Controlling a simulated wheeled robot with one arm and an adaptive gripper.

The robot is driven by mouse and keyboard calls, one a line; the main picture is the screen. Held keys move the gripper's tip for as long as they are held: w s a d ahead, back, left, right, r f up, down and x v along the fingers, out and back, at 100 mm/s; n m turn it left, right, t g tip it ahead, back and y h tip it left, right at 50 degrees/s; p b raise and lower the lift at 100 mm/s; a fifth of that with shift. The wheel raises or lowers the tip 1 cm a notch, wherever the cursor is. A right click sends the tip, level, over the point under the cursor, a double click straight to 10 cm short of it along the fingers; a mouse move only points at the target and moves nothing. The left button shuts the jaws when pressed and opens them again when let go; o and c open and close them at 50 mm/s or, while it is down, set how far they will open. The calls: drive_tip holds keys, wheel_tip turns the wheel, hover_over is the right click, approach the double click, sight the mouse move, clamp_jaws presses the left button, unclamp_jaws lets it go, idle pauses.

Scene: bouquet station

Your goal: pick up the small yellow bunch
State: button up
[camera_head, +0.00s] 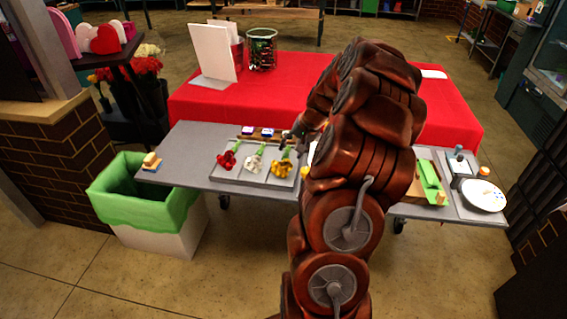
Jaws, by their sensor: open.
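The small yellow bunch (282,168) lies at the right end of a grey tray (226,180) on the grey table, its flowers toward me and its green stems pointing away. A white bunch (253,163) and a red bunch (226,160) lie to its left on the same tray. My gripper (294,139) is small in view, at the stem end of the yellow bunch, and is open. My arm hides part of the area just right of it. I cannot tell whether the fingers touch the stems.
The grey table (180,150) also holds a wooden block with blue-and-white items (257,132) behind the bunches, and a white plate (482,195) at the right. A red-covered table (200,105) stands behind. A green-lined bin (140,210) stands front left.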

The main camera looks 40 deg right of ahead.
sight(286, 157)
drive_tip(key=shift+p+x, duration=0.9)
drive_tip(key=shift+x, duration=1.4)
clamp_jaws()
